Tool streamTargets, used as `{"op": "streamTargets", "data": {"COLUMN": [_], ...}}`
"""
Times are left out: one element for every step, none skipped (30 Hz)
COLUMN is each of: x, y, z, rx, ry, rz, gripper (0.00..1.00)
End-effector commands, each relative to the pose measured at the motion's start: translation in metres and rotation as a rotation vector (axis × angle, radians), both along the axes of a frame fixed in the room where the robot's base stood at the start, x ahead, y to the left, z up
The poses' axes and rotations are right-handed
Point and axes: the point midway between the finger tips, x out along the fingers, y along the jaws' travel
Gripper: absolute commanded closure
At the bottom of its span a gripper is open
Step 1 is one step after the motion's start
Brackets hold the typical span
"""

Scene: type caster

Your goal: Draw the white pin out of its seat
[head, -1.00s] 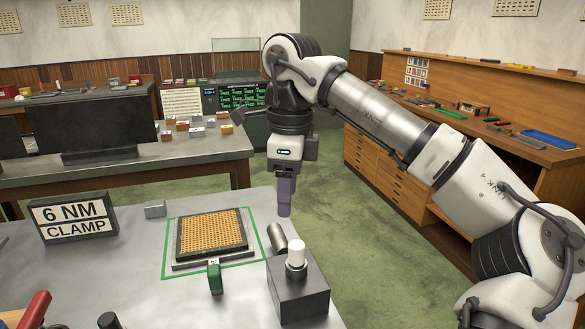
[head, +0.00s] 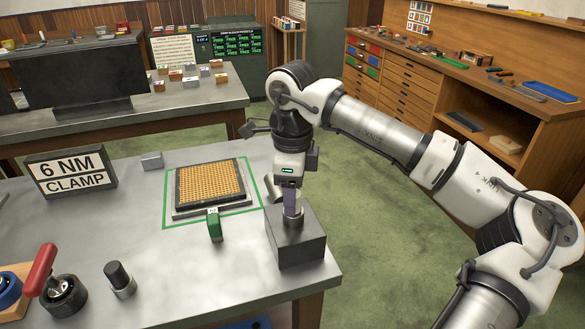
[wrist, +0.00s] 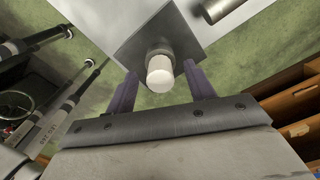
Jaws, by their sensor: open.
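The white pin (wrist: 160,74) stands in a round dark collar on top of a grey metal block, its seat (wrist: 150,35). In the wrist view its pale rounded end lies between the two purple fingers of my gripper (wrist: 161,68). The fingers are open, with a visible gap on each side of the pin. In the head view my gripper (head: 292,208) points down just over the block (head: 300,250) and hides the pin. The collar (head: 292,220) shows just below the fingers.
The block sits near the bench's front right corner. A metal cylinder (wrist: 222,8) lies close beside it. Green floor (head: 400,240) is open to the right.

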Motion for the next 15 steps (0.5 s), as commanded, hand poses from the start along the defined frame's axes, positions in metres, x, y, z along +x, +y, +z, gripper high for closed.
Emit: {"op": "streamTargets", "data": {"x": [-0.0003,-0.0004,-0.0004,-0.0004,-0.0004,-0.0003,-0.0003,-0.0003,-0.0003,-0.0003,-0.0003,-0.0003,-0.0003,-0.0003,-0.0003], "y": [-0.0001,0.0000,0.0000,0.0000,0.0001,0.0000,0.0001,0.0001,0.0001,0.0001,0.0001,0.0001,0.0001,0.0001,0.0001], "z": [-0.0039,-0.0059,-0.0080,-0.0092,-0.0101,-0.0109,-0.0112,-0.0114,-0.0114,-0.0114,-0.0114,-0.0113,-0.0112,-0.0112,-0.0112], "rx": [0.000,0.000,-0.001,-0.001,-0.001,-0.001,0.000,0.000,0.000,0.000,0.000,0.000,0.000,0.000,0.000], "ry": [0.002,0.002,0.001,0.001,0.001,0.000,0.000,0.000,0.000,0.000,0.000,0.000,0.000,0.000,0.000], "rz": [0.000,0.000,0.000,0.001,0.001,0.001,0.001,0.001,0.001,0.001,0.001,0.001,0.001,0.001,0.001], "gripper": [0.46,0.46,0.46,0.46,0.46,0.46,0.46,0.46,0.46,0.46,0.46,0.46,0.46,0.50,0.55]}}
